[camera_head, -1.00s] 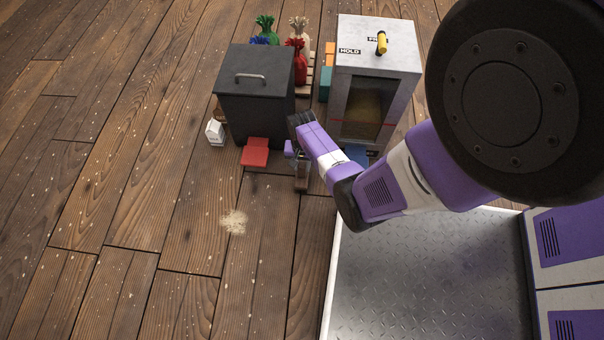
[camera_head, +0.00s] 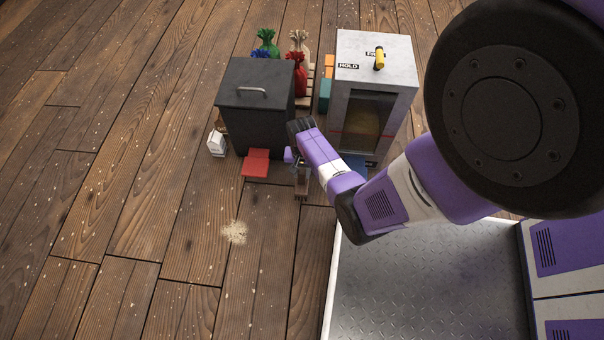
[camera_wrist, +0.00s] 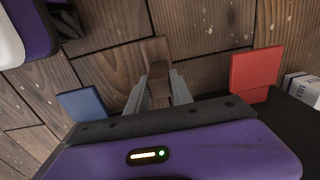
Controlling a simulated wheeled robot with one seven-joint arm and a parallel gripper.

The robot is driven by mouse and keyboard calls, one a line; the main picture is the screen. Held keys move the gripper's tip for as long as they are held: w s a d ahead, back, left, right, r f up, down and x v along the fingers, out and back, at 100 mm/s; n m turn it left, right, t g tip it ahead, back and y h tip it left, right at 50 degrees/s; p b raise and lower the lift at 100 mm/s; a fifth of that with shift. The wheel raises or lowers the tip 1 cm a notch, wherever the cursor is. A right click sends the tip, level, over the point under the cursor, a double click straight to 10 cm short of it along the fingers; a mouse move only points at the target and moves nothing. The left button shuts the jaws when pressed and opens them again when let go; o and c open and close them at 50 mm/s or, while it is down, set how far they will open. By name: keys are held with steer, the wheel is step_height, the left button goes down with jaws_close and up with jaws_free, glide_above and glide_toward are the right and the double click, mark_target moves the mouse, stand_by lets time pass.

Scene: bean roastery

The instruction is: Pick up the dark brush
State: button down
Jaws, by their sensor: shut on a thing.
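The dark brush (camera_wrist: 155,62) is a brown, flat-looking piece between my gripper's two grey fingers in the wrist view. My gripper (camera_wrist: 160,88) is shut on it. In the head view, my gripper (camera_head: 301,178) points down in front of the black bin, and the brush (camera_head: 301,190) shows as a small brown shape below it. The arm partly hides this spot, and I cannot tell whether the brush touches the floor.
A black lidded bin (camera_head: 252,115) and a grey HOLD cabinet (camera_head: 372,60) stand close behind my gripper. A red piece (camera_head: 256,163) and a blue piece (camera_head: 354,161) flank it. A white carton (camera_head: 216,145) stands left. Spilled pale powder (camera_head: 234,232) lies on open floor.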

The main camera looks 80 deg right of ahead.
step_height(320, 180, up, 17)
steer(key=p, duration=0.7)
steer(key=shift+p, duration=0.35)
